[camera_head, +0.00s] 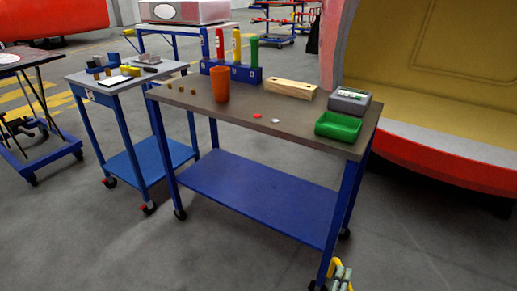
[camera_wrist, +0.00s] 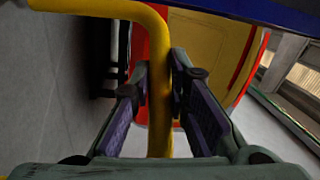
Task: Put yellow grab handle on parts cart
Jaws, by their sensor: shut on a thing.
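The yellow grab handle (camera_wrist: 158,120) runs between the two purple-padded fingers of my gripper (camera_wrist: 162,85) in the wrist view. It bends at the top and extends to the upper left. My gripper is shut on it. In the head view, part of the handle (camera_head: 331,267) and my gripper (camera_head: 343,276) show at the bottom edge, low beside the near right leg of the large blue-framed table. A smaller blue wheeled cart (camera_head: 120,83) with a grey top stands to its left. I cannot tell for certain which of the wheeled stands is the parts cart.
The large wheeled table (camera_head: 290,120) holds an orange cup (camera_head: 220,84), a green tray (camera_head: 338,126), a wooden block (camera_head: 290,89) and bottles in a blue rack. Small blocks sit on the smaller cart. A red and yellow train shell (camera_head: 440,158) stands right. Front floor is clear.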

